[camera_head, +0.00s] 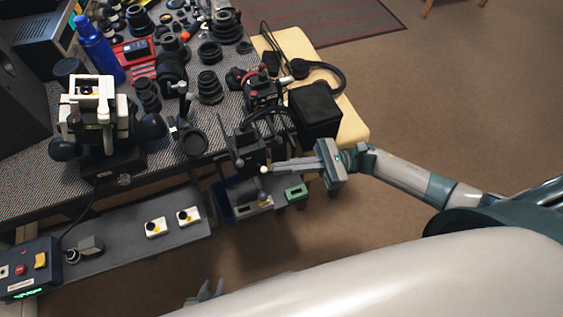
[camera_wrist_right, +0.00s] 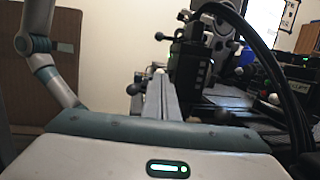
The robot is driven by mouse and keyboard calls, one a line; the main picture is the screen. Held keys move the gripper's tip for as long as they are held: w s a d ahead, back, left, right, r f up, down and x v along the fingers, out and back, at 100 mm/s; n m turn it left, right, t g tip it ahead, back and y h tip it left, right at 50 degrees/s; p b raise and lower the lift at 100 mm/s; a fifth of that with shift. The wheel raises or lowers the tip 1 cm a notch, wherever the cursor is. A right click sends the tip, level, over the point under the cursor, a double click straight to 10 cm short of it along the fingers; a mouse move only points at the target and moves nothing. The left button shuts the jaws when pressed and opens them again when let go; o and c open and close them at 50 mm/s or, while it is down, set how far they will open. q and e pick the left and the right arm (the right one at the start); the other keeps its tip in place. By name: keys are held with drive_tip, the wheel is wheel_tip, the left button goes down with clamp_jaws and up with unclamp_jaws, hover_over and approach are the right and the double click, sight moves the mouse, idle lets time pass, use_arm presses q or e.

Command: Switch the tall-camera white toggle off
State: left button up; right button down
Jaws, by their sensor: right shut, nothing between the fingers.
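A dark tall device (camera_head: 250,146), which looks like the tall camera, stands at the table's front edge. A small white ball knob (camera_head: 264,169), probably the white toggle's tip, shows at its front. In the right wrist view the dark device (camera_wrist_right: 188,62) has lit green marks, and a pale knob (camera_wrist_right: 159,71) shows just past my fingers. My right gripper (camera_head: 275,168) is shut and empty, its tips right beside the white knob; I cannot tell whether they touch. The toggle's lever is mostly hidden. My left gripper (camera_head: 210,290) is low at the bottom edge, empty, fingers apart.
A black box (camera_head: 315,108) and headphones (camera_head: 322,72) are right of the device. A white-and-black device (camera_head: 95,115) stands at left. Lens parts crowd the table behind. Open floor lies at right.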

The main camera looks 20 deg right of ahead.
use_arm(q)
drive_tip(key=shift+d+r, duration=0.15)
use_arm(e)
drive_tip(key=shift+a+r, duration=0.1)
drive_tip(key=shift+a, duration=0.5)
